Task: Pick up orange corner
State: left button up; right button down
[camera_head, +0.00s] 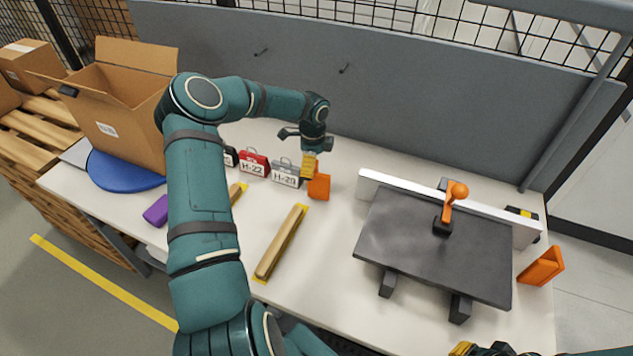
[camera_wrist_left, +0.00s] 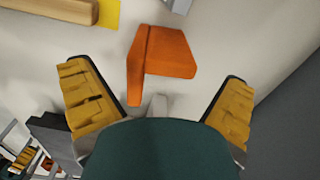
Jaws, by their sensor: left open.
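An orange corner (camera_head: 319,187) stands on the white table right of the grey H-29 case. In the left wrist view the orange corner (camera_wrist_left: 168,52) shows two faces meeting at an edge. My left gripper (camera_head: 309,165) is right above and behind it, pointing down. In the left wrist view my left gripper (camera_wrist_left: 157,85) is open and empty, its yellow fingers spread wide on either side and the corner ahead of the gap. A second orange corner (camera_head: 541,266) stands at the table's right end. My right gripper (camera_head: 480,349) is only partly visible at the bottom edge.
A wooden strip (camera_head: 281,243) on yellow lies in front. The red H-22 case (camera_head: 254,162) and grey H-29 case (camera_head: 286,172) stand left of the gripper. A dark panel (camera_head: 430,245) with an orange-handled clamp (camera_head: 452,200) is at right. A grey partition (camera_head: 400,92) rises behind.

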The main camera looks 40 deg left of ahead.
aim_at(319, 188)
pick_arm(q)
jog(key=shift+w+a+f, duration=0.1)
jog(key=shift+f, duration=1.75)
jog(key=c, duration=0.6)
jog(key=shift+c, duration=0.2)
